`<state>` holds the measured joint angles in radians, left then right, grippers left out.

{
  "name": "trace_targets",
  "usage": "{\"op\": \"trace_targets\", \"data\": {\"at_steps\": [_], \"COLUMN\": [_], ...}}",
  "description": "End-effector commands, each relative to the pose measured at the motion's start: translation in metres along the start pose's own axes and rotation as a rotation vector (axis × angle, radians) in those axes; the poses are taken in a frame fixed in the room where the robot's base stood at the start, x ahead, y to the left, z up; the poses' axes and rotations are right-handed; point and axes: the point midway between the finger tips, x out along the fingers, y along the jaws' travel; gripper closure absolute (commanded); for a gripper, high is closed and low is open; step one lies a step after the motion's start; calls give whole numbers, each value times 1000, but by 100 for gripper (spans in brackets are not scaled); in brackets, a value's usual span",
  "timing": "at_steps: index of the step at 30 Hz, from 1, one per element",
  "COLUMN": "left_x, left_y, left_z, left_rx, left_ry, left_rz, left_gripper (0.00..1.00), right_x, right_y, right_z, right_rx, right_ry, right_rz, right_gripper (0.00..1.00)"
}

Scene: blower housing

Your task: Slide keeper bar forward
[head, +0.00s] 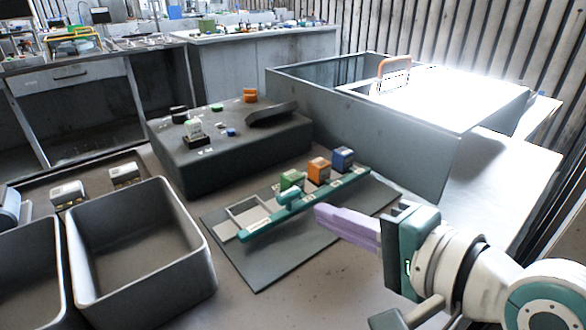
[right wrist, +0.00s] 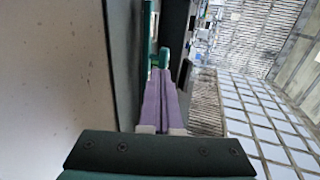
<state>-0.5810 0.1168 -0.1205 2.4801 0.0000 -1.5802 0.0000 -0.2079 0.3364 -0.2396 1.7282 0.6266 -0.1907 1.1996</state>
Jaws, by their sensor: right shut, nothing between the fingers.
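The teal keeper bar (head: 333,188) lies along a dark grey plate, in front of a green block (head: 291,180), an orange block (head: 319,171) and a blue block (head: 342,158). A rounded teal knob (head: 289,196) stands on the bar near the green block. My right gripper (head: 319,213) has its long purple fingers shut and empty, tips pointing at the knob from the right. In the right wrist view the fingertips (right wrist: 160,73) appear just short of the knob (right wrist: 161,58); whether they touch is unclear. The left gripper is not in view.
An empty square slot (head: 247,211) sits left of the green block. A dark housing (head: 230,150) stands behind the plate (head: 275,268). A large grey box (head: 370,130) stands behind right, and an open bin (head: 140,250) at left. The plate's front is clear.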

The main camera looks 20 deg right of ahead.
Motion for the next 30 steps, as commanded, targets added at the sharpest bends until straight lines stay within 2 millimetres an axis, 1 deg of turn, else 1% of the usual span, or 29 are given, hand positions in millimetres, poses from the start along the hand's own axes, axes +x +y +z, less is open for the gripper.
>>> {"op": "trace_targets", "data": {"at_steps": [1, 3, 6, 9, 13, 25, 28, 30], "left_x": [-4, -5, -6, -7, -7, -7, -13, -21], "left_y": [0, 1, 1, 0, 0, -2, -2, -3], "left_z": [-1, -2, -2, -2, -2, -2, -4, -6], "left_rx": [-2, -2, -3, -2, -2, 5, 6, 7], "left_ry": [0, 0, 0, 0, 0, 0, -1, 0], "left_rz": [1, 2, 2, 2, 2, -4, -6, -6], "left_gripper": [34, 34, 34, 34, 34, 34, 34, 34], "right_x": [-12, -24, -36, -44, -47, -47, -50, -55], "right_y": [0, 0, 1, 1, 1, 0, -2, -5], "right_z": [0, 0, 0, 0, 0, 0, 8, 18], "right_rx": [-1, -1, -1, -2, -2, -4, -54, -146], "right_ry": [0, 0, 0, 1, 0, -1, -19, -50], "right_rz": [3, 2, 2, 2, 1, 2, 29, 77], "right_gripper": [100, 100, 100, 100, 100, 100, 100, 100]}}
